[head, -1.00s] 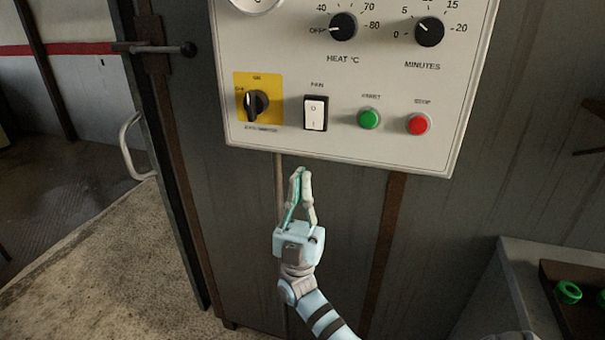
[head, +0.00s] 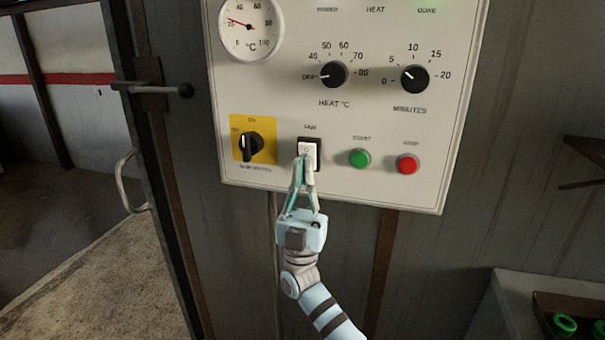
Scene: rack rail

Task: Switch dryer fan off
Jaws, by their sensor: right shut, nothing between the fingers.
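The fan switch (head: 309,147) is a white rocker in a black frame under the label FAN on the pale control panel (head: 330,190). My right gripper (head: 304,160) is shut and empty, pointing up at the switch. Its fingertips overlap the rocker's lower half; I cannot tell if they touch or press it. The lower half of the rocker is hidden behind the fingers. My left gripper is not in view.
Left of the switch is a black rotary knob (head: 248,146) on a yellow plate. Right are a green button (head: 360,158) and a red button (head: 408,164). Above are the heat knob (head: 333,74), minutes knob (head: 414,79) and a gauge (head: 250,27). A tray with green rings (head: 565,324) is at lower right.

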